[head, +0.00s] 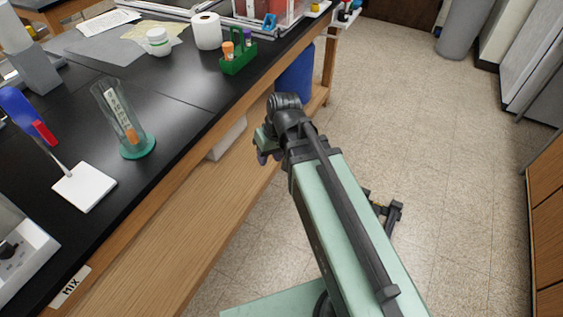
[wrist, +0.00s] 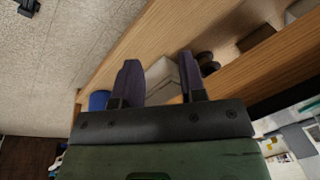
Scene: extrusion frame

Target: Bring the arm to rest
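My gripper (wrist: 158,64) shows in the wrist view with its two dark fingers standing apart.
On the bench stand a green rack (head: 238,62) with tubes, a clear cylinder (head: 122,115) on a green base, a paper roll (head: 206,31) and a white jar (head: 158,42). A blue bin (head: 295,74) is under the bench. The floor (head: 440,140) to the right is open.

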